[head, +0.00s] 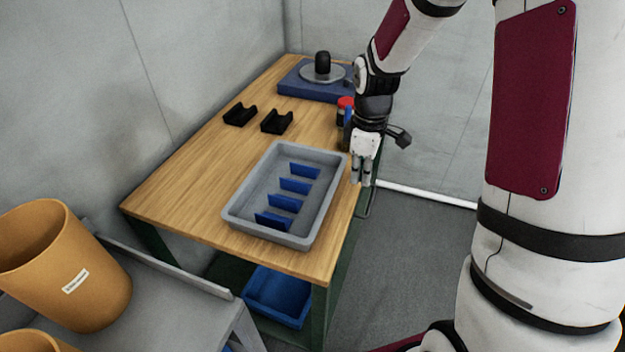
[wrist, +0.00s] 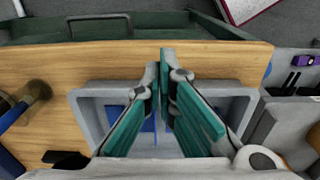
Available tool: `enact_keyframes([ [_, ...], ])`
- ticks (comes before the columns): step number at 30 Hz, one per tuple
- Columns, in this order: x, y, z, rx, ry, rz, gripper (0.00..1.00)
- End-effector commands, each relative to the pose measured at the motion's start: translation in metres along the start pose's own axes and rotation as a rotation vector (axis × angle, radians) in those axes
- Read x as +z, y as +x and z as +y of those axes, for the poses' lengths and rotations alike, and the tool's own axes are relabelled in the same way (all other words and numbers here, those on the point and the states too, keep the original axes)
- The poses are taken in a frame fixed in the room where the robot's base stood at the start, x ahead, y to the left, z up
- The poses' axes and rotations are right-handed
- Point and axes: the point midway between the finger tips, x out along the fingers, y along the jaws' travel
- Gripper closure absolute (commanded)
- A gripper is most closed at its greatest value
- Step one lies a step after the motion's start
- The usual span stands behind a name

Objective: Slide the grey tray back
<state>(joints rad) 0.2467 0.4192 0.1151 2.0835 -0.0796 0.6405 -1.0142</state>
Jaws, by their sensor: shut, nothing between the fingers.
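The grey tray (head: 268,237) lies on the wooden table, close to its right edge in the head view. Several upright blue dividers (head: 285,203) stand in a row inside it. In the wrist view the tray (wrist: 85,102) lies below and behind my fingers, which hide its middle. My gripper (head: 361,184) points down beside the tray's right side, near the table edge. Its fingers are together and empty. In the wrist view my gripper's fingertips (wrist: 164,68) reach past the tray's rim over the bare wood. I cannot tell whether they touch the tray.
The wooden table (head: 180,180) is bare left of the tray. Two black holders (head: 240,114) (head: 277,122) stand behind it. A blue base with a grey disc (head: 322,74) sits at the far end. A red-topped container (head: 345,103) is partly behind my wrist. An orange bin (head: 70,265) stands front left.

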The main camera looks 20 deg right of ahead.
Motion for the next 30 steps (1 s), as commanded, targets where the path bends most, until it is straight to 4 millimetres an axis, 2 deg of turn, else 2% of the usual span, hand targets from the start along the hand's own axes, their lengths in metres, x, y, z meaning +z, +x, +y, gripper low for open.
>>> enact_keyframes([
  [5, 0.0, 0.013, 0.001, -0.005, -0.009, -0.001, 1.0],
  [8, 0.001, 0.027, 0.0, -0.007, -0.009, -0.003, 1.0],
  [20, 0.001, 0.104, -0.001, -0.006, -0.007, -0.002, 1.0],
  [24, -0.021, 0.102, 0.0, -0.001, -0.01, 0.0, 1.0],
  [30, -0.037, 0.103, 0.0, -0.003, -0.007, -0.001, 1.0],
])
